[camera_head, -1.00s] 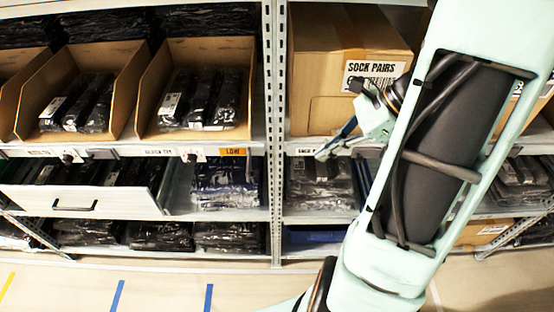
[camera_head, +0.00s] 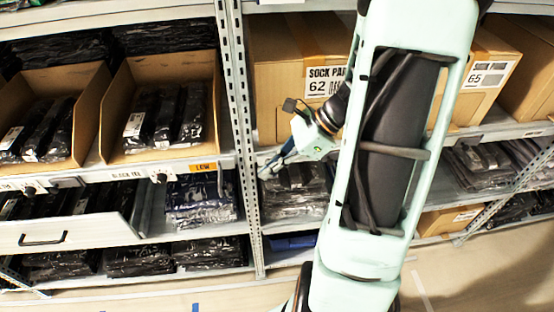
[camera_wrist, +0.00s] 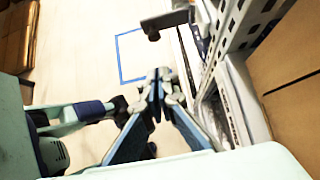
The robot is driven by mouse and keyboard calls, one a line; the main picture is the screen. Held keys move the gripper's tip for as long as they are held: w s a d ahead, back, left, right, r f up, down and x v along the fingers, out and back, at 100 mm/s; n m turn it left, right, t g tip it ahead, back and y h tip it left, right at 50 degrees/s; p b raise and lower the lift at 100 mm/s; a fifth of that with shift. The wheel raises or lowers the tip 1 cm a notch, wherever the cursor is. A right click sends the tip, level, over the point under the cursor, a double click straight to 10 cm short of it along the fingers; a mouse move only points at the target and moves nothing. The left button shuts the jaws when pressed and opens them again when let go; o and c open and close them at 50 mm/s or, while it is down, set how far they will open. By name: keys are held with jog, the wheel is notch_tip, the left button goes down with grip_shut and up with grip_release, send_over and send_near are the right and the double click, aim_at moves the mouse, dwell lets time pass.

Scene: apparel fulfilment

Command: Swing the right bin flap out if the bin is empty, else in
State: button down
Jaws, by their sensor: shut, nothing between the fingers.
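The right bin (camera_head: 190,67) is an open cardboard bin on the left bay's shelf. Several black plastic-wrapped garments (camera_head: 180,115) lie in it, so it is not empty. Below it, the shelf edge carries an orange tag marked LOW (camera_head: 203,167) and a small dark knob (camera_head: 159,177). I cannot tell which part is the flap. My gripper (camera_head: 265,170) is in front of the shelf, right of the metal post and apart from the tag. In the wrist view my gripper (camera_wrist: 159,78) has its fingertips together, with nothing between them.
A second bin (camera_head: 86,108) with wrapped garments stands to the left. A white drawer (camera_head: 70,232) sticks out below. The perforated post (camera_head: 236,130) stands between the LOW tag and my gripper. A sock carton (camera_head: 280,70) fills the shelf on the right. Floor in front is clear.

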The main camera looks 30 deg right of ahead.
jog(key=w+a+f, duration=0.2)
jog(key=a+f, duration=0.1)
jog(key=a, duration=0.3)
jog(key=shift+p, duration=0.3)
